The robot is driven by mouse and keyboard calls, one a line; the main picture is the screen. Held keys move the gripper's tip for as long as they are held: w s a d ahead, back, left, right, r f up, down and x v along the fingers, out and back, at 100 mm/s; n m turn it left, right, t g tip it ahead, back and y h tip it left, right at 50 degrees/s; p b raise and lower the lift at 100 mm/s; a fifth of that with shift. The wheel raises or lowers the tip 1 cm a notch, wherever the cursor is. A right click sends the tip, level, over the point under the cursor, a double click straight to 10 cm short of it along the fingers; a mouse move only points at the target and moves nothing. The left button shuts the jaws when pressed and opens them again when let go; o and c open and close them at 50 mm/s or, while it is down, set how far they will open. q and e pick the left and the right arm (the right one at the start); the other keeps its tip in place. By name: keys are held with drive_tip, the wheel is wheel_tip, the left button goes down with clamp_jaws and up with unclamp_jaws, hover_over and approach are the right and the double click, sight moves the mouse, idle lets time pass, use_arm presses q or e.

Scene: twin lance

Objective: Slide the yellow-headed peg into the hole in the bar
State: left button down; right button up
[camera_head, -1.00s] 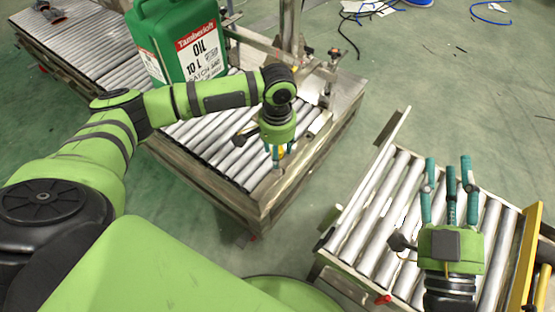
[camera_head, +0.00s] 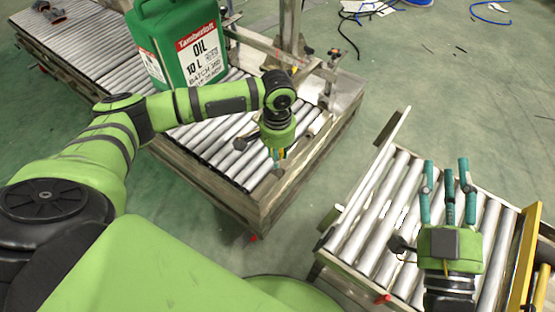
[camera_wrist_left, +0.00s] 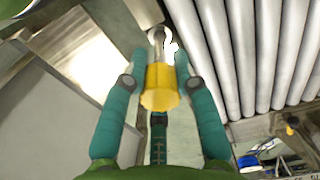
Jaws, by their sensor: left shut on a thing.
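My left gripper (camera_head: 279,160) points down over the near right corner of the roller conveyor. It is shut on the yellow-headed peg (camera_wrist_left: 160,88). In the left wrist view the yellow head sits between the teal fingers and the bright metal shaft (camera_wrist_left: 157,38) extends beyond it. In the head view the fingers mostly hide the peg. I cannot make out the bar's hole, or whether the peg tip touches anything. My right gripper (camera_head: 447,182) is open and empty above the smaller roller conveyor at the right.
A green oil can (camera_head: 185,45) stands on the left conveyor, behind my left forearm. A metal post and crossbar frame (camera_head: 290,55) stands at its far right end. The smaller roller conveyor (camera_head: 370,215) is at right, with floor between them.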

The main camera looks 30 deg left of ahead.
use_arm(q)
drive_tip(key=shift+r+p, duration=0.6)
drive_tip(key=shift+p, duration=0.55)
idle(0.4)
drive_tip(key=shift+r+p, duration=2.6)
drive_tip(key=shift+p, duration=1)
